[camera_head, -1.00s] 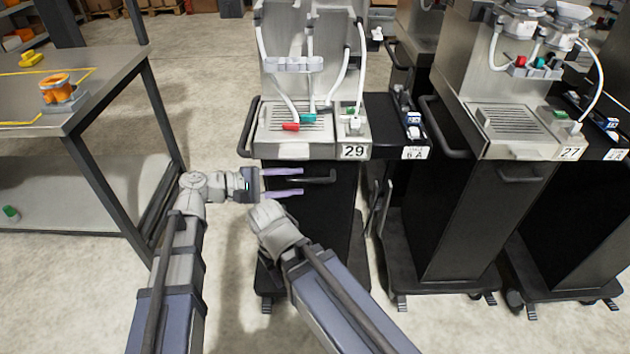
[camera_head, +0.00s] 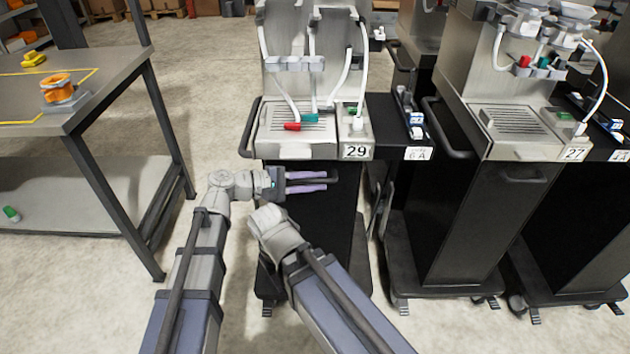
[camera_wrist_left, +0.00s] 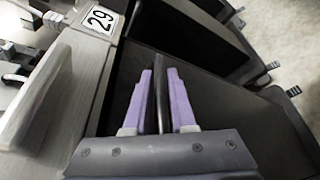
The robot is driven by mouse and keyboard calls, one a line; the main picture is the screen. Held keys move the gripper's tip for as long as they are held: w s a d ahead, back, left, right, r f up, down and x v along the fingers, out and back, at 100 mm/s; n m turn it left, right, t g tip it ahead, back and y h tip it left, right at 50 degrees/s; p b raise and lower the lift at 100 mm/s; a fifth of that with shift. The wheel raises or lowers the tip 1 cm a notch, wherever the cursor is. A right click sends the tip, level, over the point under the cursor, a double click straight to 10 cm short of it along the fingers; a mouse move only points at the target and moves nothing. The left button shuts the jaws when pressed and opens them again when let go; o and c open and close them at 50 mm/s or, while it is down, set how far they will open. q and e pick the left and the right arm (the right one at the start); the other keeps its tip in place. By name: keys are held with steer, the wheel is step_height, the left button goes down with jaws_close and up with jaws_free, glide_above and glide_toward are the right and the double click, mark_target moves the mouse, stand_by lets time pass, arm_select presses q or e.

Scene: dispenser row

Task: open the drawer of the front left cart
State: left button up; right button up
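The front left cart (camera_head: 330,225) is a dark cabinet with a metal top, marked 29 (camera_head: 356,152). Its drawer handle (camera_wrist_left: 159,85) is a thin dark bar on the upper front, and the drawer looks closed. My left gripper (camera_head: 318,181) is at this handle with its two purple fingers, one on each side of the bar. In the left wrist view, the bar lies between the fingers (camera_wrist_left: 160,92) and nearly fills the narrow gap; they look shut on it. My right arm (camera_head: 320,285) shows below, in front of the cart, but its fingers are not visible.
A metal table (camera_head: 110,85) with an orange part (camera_head: 57,88) stands at the left. Cart 27 (camera_head: 470,200) stands at the right, with a dark side shelf (camera_head: 390,125) between the carts. A side rail (camera_head: 246,140) sticks out near my left wrist. Open floor lies in front.

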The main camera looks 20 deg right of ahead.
arm_select(q)
jaws_close()
stand_by(1.0)
